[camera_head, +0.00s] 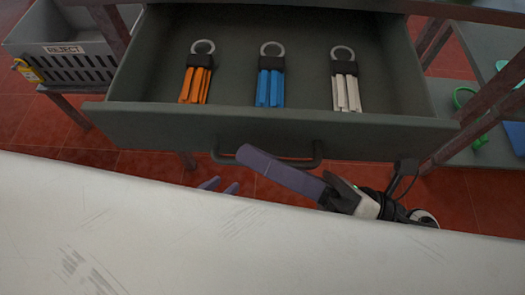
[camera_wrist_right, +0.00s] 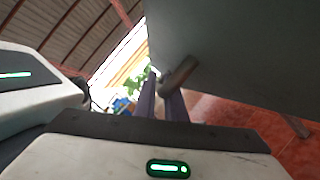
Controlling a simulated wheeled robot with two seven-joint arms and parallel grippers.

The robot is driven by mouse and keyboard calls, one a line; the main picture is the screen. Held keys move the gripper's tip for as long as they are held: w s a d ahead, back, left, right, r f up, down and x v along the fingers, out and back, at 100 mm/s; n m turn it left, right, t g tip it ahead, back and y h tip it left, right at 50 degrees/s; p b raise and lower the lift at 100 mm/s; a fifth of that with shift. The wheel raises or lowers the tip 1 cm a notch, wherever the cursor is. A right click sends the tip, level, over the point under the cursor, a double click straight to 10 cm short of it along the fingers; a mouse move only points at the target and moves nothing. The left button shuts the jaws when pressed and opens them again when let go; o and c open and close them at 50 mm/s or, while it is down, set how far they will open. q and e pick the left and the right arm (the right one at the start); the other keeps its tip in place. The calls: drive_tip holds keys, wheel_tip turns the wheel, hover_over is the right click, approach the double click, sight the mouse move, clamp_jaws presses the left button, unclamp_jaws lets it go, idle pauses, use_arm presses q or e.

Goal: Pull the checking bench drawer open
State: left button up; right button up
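The checking bench drawer (camera_head: 270,131) is pulled out, with its inside visible in the head view. Orange (camera_head: 196,84), blue (camera_head: 270,86) and white (camera_head: 345,92) ringed tag bundles lie in it, left to right. Its bar handle (camera_head: 229,158) is on the front. My right gripper (camera_head: 262,163) crosses the handle in the head view; in the right wrist view its fingers (camera_wrist_right: 162,100) sit closely around the handle (camera_wrist_right: 178,76).
A grey crate labelled REJECT (camera_head: 72,66) with a yellow tag (camera_head: 27,71) stands at the left. Shelves at the right hold green rings (camera_head: 464,97) and blue items. Red tiled floor (camera_head: 140,165) shows below the drawer. A white surface fills the foreground.

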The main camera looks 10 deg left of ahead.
drive_tip(key=shift+o, duration=0.4)
